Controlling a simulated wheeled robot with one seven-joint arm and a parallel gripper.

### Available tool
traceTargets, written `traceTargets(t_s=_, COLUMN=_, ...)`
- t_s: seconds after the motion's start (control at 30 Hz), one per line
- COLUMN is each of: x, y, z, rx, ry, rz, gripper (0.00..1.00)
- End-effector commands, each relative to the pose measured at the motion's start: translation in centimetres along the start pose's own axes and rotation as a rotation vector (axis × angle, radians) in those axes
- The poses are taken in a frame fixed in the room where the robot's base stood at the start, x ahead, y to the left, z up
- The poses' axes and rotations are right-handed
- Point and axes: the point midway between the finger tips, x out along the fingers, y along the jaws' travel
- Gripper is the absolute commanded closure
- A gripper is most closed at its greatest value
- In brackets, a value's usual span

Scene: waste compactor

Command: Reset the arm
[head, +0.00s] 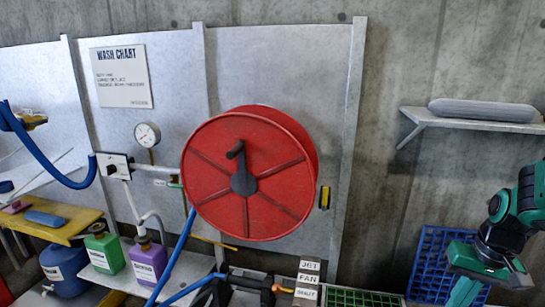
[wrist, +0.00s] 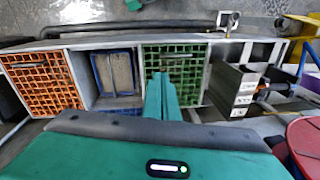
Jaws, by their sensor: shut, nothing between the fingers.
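My arm comes in at the right edge of the head view, green and black, bent downward. My gripper (head: 466,291) hangs low at the lower right, in front of a blue crate (head: 432,255) and well to the right of the red hose reel (head: 250,170). In the wrist view my gripper (wrist: 160,82) shows its green fingers together with nothing held. They point towards a green grid crate (wrist: 180,60), overlapping its lower part in the picture. I cannot tell whether the fingertips touch it.
The wrist view shows an orange grid crate (wrist: 40,80) and a blue-framed bin (wrist: 115,72) left of the green one. A grey shelf (head: 460,122) with a grey roll (head: 484,110) is above. Labelled plates (head: 308,280) and bottles (head: 148,262) stand lower down.

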Motion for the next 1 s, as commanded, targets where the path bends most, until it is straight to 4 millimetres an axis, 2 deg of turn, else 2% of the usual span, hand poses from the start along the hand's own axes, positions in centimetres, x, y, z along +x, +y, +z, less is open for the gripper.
traceTargets(t_s=0.03, x=-1.2, y=-0.2, z=1.0, rx=-0.005, ry=0.004, rz=0.024, gripper=1.0)
traceTargets(t_s=0.2, x=-4.3, y=0.0, z=4.8, rx=0.021, ry=-0.009, rz=0.083, gripper=1.0)
traceTargets(t_s=0.43, x=-6.7, y=0.5, z=8.9, rx=0.062, ry=-0.025, rz=0.106, gripper=1.0)
traceTargets(t_s=0.6, x=-7.2, y=0.7, z=10.1, rx=0.077, ry=-0.032, rz=0.107, gripper=1.0)
traceTargets(t_s=1.0, x=-7.2, y=0.7, z=10.1, rx=0.079, ry=-0.033, rz=0.107, gripper=1.0)
